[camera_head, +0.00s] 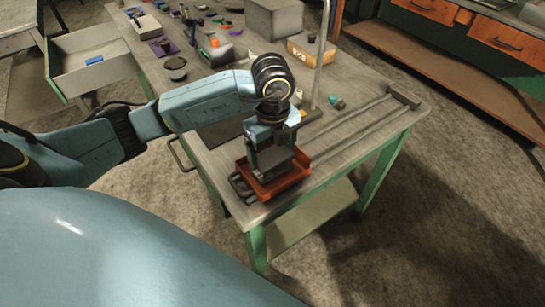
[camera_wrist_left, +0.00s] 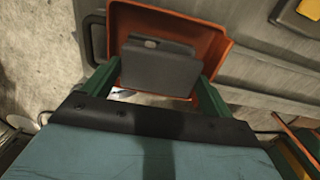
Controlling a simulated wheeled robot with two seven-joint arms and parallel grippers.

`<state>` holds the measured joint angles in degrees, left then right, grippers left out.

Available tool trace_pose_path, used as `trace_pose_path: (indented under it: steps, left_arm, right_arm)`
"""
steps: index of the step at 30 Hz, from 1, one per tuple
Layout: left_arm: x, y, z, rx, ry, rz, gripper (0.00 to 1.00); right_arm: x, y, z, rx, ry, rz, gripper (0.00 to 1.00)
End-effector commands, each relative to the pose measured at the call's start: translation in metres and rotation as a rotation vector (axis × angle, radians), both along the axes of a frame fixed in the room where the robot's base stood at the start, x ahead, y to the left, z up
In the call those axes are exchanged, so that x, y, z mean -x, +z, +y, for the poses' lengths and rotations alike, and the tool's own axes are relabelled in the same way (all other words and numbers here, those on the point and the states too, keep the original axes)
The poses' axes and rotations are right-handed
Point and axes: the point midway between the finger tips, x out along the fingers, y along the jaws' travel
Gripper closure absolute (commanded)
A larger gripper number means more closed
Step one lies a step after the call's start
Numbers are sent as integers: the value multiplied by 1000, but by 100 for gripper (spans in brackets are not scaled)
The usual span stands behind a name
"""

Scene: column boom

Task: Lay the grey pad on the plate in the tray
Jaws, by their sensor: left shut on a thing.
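The orange-red tray (camera_head: 297,176) sits near the front corner of the green-legged table. In the left wrist view, its floor and walls (camera_wrist_left: 207,40) surround the space around my fingers. My left gripper (camera_head: 275,158) points down over the tray. In the left wrist view, its two green fingers (camera_wrist_left: 157,85) are on either side of the grey pad (camera_wrist_left: 160,72), a dark grey slab, and shut on it. The pad is low in the tray; I cannot tell whether it touches anything below. I cannot make out the plate clearly from the pad. My right gripper is out of view.
A thin upright pole (camera_head: 321,55) stands on the table behind my left arm. A long metal rail frame (camera_head: 350,125) lies to the tray's right. A grey box (camera_head: 273,18), a cardboard box (camera_head: 310,52) and several small items occupy the far end.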

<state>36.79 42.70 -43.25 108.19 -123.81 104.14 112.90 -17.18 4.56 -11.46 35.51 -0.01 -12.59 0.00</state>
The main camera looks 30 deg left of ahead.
Motion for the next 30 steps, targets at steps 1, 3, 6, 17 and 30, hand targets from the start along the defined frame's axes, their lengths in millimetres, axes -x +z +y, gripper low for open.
trace_pose_path:
  steps: [1, 3, 6, 17, 30]
  left_arm:
    - [1, -8, 0, -1, 0, 4, 36]
    - [1, -20, 0, 0, 1, 5, 36]
    - [1, -29, 0, -1, -1, 2, 36]
    - [0, -33, 0, 0, -1, 1, 36]
    - [0, -26, 0, 0, -1, 1, 6]
  right_arm:
    - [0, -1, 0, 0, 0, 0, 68]
    - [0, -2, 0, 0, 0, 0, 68]
    - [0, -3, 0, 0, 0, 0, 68]
    - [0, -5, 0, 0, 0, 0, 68]
    - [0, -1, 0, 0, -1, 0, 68]
